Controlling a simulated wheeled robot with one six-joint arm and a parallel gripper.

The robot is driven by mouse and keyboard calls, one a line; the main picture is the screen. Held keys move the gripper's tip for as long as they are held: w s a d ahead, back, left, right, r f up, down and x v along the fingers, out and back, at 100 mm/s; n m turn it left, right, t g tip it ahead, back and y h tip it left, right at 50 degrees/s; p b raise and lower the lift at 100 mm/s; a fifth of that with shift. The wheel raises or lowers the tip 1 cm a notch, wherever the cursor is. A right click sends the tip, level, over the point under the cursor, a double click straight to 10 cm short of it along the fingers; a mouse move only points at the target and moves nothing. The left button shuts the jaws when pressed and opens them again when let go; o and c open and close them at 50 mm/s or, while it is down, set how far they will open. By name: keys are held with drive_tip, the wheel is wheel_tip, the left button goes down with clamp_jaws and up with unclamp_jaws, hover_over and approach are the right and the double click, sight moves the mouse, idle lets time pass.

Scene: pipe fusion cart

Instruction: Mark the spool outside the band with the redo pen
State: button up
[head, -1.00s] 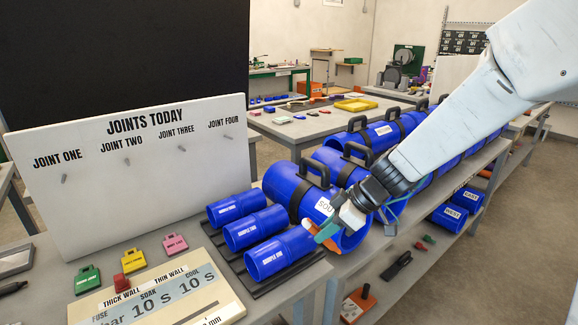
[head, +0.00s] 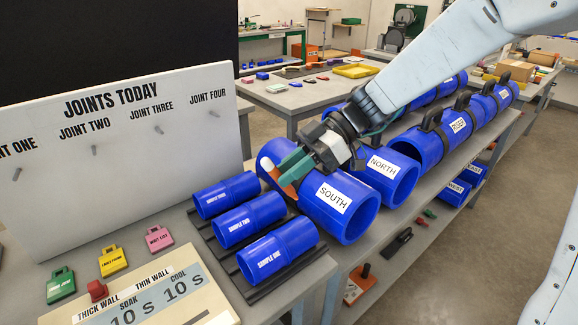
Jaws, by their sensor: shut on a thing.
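My gripper (head: 290,170), with green fingers, is shut on an orange pen with a pale tip (head: 272,173). It holds the pen by the far left end of the blue spool labelled SOUTH (head: 352,212). I cannot tell whether the pen touches the spool. Behind it lies the blue spool labelled NORTH (head: 405,180), partly hidden by my gripper. Further blue spools with black handles (head: 465,120) run back along the bench. Three small blue spools, SAMPLE ONE (head: 292,243), SAMPLE TWO (head: 262,212) and SAMPLE THREE (head: 236,187), lie on a black rack. No band reading is legible.
A white JOINTS TODAY board (head: 130,185) with empty pegs stands at left. Blue spools lie on a lower shelf.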

sight(289, 188)
drive_tip(key=shift+f, duration=3.45)
drive_tip(key=shift+s+f, duration=0.1)
drive_tip(key=shift+f, duration=0.2)
idle(0.4)
drive_tip(key=shift+r, duration=0.1)
drive_tip(key=shift+r, duration=1.45)
drive_tip(key=shift+r, duration=2.55)
